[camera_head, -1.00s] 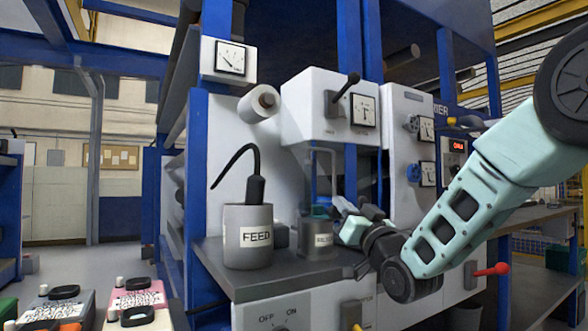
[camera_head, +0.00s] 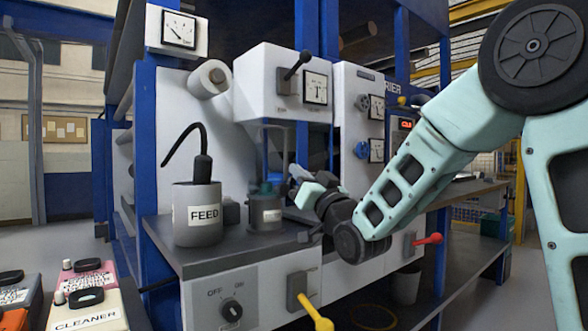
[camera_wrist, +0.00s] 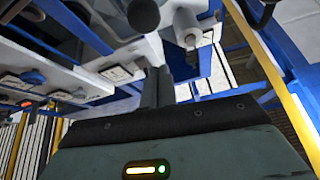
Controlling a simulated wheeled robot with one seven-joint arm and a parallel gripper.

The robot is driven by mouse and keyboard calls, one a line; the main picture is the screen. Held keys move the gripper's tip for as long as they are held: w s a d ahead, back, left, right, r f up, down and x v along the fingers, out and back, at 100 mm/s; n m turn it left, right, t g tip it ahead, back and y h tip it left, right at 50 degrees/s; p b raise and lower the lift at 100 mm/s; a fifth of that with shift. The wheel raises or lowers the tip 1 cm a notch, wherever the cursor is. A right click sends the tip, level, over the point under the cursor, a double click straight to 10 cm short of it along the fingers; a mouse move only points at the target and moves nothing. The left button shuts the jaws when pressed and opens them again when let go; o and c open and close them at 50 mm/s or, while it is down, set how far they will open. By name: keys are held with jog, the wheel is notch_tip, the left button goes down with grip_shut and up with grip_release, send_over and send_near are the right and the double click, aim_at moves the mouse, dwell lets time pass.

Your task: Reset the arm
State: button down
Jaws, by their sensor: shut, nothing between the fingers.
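My gripper (camera_head: 296,182) is in front of the white and blue machine (camera_head: 182,100) in the head view, at the right of the small grey canister (camera_head: 265,214) on the machine's counter. In the wrist view my gripper (camera_wrist: 161,80) has its fingers together, pointing toward the machine's upper part and the ceiling frame. Nothing shows between the fingers. My pale green arm is bent, reaching in from the right side of the head view.
A grey FEED container (camera_head: 196,214) with a black hose stands on the dark counter (camera_head: 215,256). A yellow lever (camera_head: 318,318) and a red lever (camera_head: 430,239) stick out from the machine's front. A CLEANER container (camera_head: 90,308) and others stand at lower left.

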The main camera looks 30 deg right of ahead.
jog(key=v, duration=0.7)
jog(key=shift+s, duration=0.3)
